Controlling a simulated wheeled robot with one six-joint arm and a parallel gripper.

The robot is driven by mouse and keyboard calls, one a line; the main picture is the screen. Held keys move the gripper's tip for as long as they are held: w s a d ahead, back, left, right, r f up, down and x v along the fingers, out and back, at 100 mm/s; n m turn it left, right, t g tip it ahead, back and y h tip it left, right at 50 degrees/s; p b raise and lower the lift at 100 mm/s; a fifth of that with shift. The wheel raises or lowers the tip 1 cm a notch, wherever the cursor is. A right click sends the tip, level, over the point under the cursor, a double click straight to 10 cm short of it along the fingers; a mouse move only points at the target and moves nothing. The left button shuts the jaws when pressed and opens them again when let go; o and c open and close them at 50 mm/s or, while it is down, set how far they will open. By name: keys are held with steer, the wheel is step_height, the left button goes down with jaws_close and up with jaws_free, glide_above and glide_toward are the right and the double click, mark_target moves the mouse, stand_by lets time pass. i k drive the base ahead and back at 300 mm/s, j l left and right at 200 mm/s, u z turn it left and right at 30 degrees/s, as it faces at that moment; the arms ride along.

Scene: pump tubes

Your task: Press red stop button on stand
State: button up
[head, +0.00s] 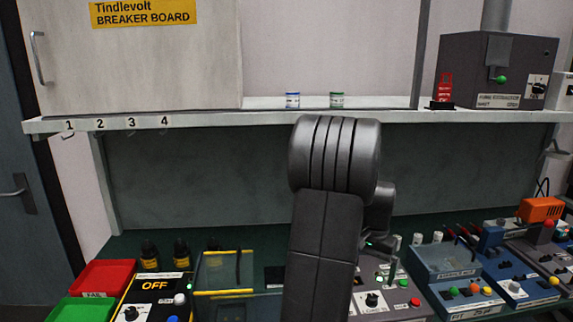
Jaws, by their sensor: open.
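A red button (415,302) sits on the sloped front of a grey control panel (390,300), right of my arm. Another red button (549,223) shows at the far right, beside an orange device (540,209). I cannot read a stop label on either, so I cannot tell which is the stand's button. My arm rises through the middle and covers part of the bench. My gripper (380,243) is mostly hidden behind the arm, low over the back of the grey panel. It is open, with nothing seen in it; its fingertips are not clear.
A blue tray (445,262) and blue boxes crowd the right. A shelf (250,118) crosses above, holding a grey machine (490,70).

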mark_target(414, 302)
steer(key=z, duration=0.9)
steer(key=k, duration=0.05)
